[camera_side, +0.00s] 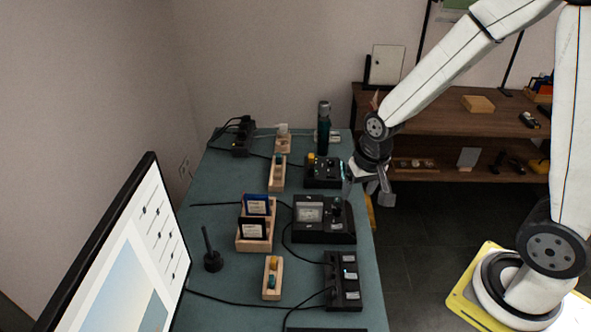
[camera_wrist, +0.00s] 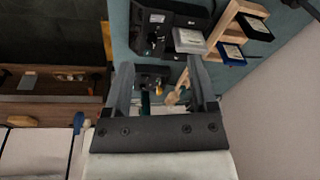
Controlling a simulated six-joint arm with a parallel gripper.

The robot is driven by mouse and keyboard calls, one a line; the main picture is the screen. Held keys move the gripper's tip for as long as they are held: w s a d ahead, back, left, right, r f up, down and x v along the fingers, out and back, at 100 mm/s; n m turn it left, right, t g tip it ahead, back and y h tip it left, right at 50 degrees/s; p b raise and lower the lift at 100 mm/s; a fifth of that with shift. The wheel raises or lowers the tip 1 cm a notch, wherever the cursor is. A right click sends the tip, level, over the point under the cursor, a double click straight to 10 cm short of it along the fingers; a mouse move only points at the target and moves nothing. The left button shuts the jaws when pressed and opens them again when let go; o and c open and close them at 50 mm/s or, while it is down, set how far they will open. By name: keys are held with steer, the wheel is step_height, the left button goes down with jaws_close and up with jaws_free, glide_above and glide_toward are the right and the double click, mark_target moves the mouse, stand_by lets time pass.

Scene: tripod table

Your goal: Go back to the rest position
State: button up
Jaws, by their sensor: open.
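My gripper (camera_side: 366,188) is above the right edge of the teal table (camera_side: 222,178), near the black meter box (camera_side: 323,228) and the small black box with a yellow knob (camera_side: 322,170). In the wrist view my gripper (camera_wrist: 160,66) has its two fingers spread apart with nothing held between them. Past the fingertips, the meter box (camera_wrist: 150,38) and its pale display (camera_wrist: 190,40) show. The small black box (camera_wrist: 150,75) lies between the fingers in that view.
A wooden rack (camera_side: 241,243) holds two dark cards. A monitor (camera_side: 125,265) stands at front left. A brown shelf (camera_side: 445,128) stands behind.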

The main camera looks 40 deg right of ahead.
steer(key=s+a+r+n, duration=0.2)
steer(key=s+n, duration=0.3)
steer(key=shift+s+t, duration=0.25)
steer(key=shift+t, duration=0.05)
